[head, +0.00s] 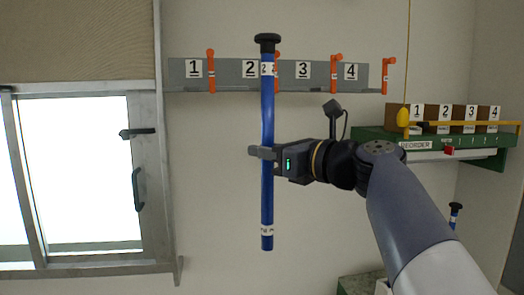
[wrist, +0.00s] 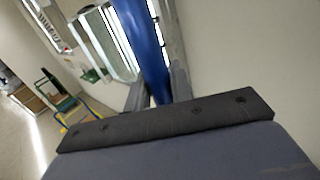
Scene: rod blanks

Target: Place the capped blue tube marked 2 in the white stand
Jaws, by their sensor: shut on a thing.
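The long blue tube (head: 267,110) with a black cap on top stands upright in the middle of the head view. A white label near its top reads 2, and another label is near its lower end. My gripper (head: 263,153) is shut around the tube a little below its middle and holds it in the air in front of the wall. The wrist view also shows the blue tube (wrist: 147,50) between the gripper fingers (wrist: 158,95). I cannot make out the white stand for certain; a small white piece shows low at the right, behind my arm.
A grey wall rack (head: 230,75) with plates 1 to 4 and orange clips is behind the tube. A green shelf (head: 375,143) with numbered brown bins is at right. Another black-capped blue tube (head: 454,215) stands below it, partly hidden. A window is at left.

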